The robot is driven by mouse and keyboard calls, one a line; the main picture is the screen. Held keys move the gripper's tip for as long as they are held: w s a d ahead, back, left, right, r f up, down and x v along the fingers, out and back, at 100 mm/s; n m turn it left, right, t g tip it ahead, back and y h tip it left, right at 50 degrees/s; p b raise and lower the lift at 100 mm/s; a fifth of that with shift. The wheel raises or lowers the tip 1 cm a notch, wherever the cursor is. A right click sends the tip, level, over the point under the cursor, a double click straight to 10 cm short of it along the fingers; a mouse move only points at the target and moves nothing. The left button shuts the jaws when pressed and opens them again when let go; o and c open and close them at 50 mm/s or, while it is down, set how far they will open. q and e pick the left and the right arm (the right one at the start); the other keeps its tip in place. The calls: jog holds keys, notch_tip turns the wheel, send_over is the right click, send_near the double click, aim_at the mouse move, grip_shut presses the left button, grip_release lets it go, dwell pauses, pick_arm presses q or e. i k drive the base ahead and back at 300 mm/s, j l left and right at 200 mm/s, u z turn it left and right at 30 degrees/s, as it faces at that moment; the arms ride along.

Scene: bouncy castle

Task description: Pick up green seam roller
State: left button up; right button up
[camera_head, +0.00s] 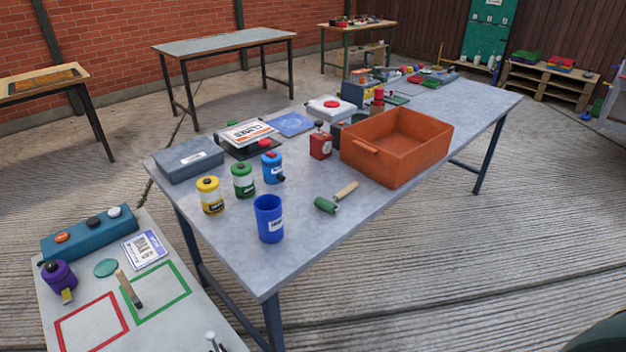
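The green seam roller (327,205) lies on the large grey worktable (300,255), near its front edge. It has a green roller head at the lower left and a light wooden handle (346,190) pointing to the upper right. It lies in front of the orange crate (433,150) and to the right of the blue cup (269,219), apart from both.
Yellow (209,195), green (243,180) and blue (272,168) cans stand left of the roller. A red can (320,145) stands behind it. A low table (75,285) at lower left holds a purple can (58,275). Tabletop around the roller is clear.

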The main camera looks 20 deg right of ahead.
aim_at(330, 206)
jog(key=l+u, duration=0.15)
jog(key=u, duration=0.3)
jog(key=l+u, duration=0.15)
jog(key=u, duration=0.3)
jog(key=l+u, duration=0.15)
jog(key=u, duration=0.3)
jog(key=l+u, duration=0.15)
jog(key=u, duration=0.35)
jog(key=k+l+u, duration=0.25)
jog(key=l+u, duration=0.15)
jog(key=k+l+u, duration=0.6)
jog(key=k+l, duration=0.15)
jog(key=k+l+u, duration=0.2)
jog(key=k, duration=0.25)
jog(key=l, duration=0.1)
